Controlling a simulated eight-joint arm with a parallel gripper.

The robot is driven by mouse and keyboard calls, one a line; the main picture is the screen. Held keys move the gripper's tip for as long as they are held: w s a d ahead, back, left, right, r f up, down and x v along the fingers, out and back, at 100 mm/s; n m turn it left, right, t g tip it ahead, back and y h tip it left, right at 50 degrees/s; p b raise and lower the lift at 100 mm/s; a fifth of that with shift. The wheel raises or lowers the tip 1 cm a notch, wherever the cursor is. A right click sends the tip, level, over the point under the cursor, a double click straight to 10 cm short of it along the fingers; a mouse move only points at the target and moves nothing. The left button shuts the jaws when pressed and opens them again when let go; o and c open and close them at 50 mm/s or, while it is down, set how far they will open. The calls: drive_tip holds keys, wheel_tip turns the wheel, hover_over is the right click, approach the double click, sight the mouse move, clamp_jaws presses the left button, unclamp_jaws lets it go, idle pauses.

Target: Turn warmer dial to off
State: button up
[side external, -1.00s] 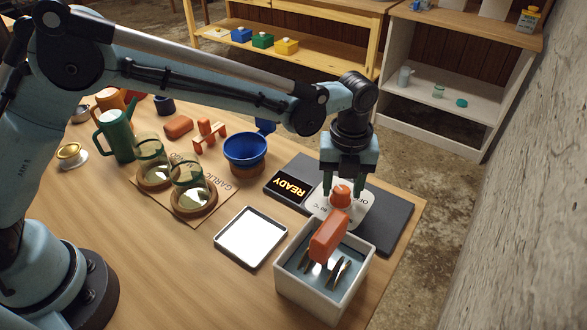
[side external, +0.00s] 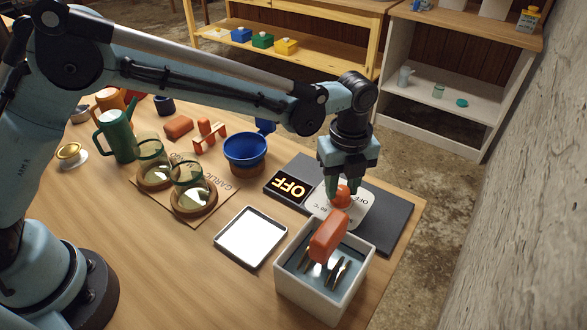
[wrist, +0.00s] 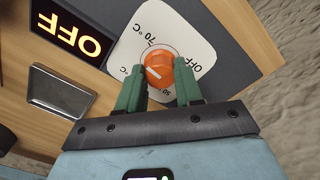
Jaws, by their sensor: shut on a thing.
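The orange warmer dial (side external: 341,197) sits on a white label plate (side external: 357,211) on the dark warmer (side external: 394,220). In the wrist view the dial (wrist: 160,72) has a pale mark at its lower left, and the plate (wrist: 146,38) carries temperature markings and "OFF". My gripper (side external: 342,190) is lowered over the dial. In the wrist view its green fingers (wrist: 160,76) stand on either side of the knob, shut on it. The display (side external: 290,187) reads "OFF" in lit letters, also in the wrist view (wrist: 69,27).
A white box (side external: 292,288) with an orange-handled tool stands just in front of the dial. A square tray (side external: 230,253) lies left of it. A blue pot (side external: 245,150), two glass jars (side external: 190,188) and a green watering can (side external: 117,138) stand farther left.

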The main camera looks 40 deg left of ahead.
drive_tip(key=n, duration=0.5)
drive_tip(key=shift+n, duration=0.3)
drive_tip(key=n, duration=0.5)
drive_tip(key=shift+s, duration=0.15)
drive_tip(key=n, duration=0.5)
drive_tip(key=shift+n, duration=0.4)
drive_tip(key=n, duration=0.5)
drive_tip(key=shift+s+n, duration=0.1)
drive_tip(key=shift+n, duration=0.2)
drive_tip(key=n, duration=0.5)
drive_tip(key=shift+d, duration=0.1)
drive_tip(key=n, duration=0.5)
drive_tip(key=shift+n, duration=0.4)
drive_tip(key=n, duration=0.5)
drive_tip(key=shift+d, duration=0.15)
drive_tip(key=n, duration=0.6)
drive_tip(key=shift+n, duration=0.3)
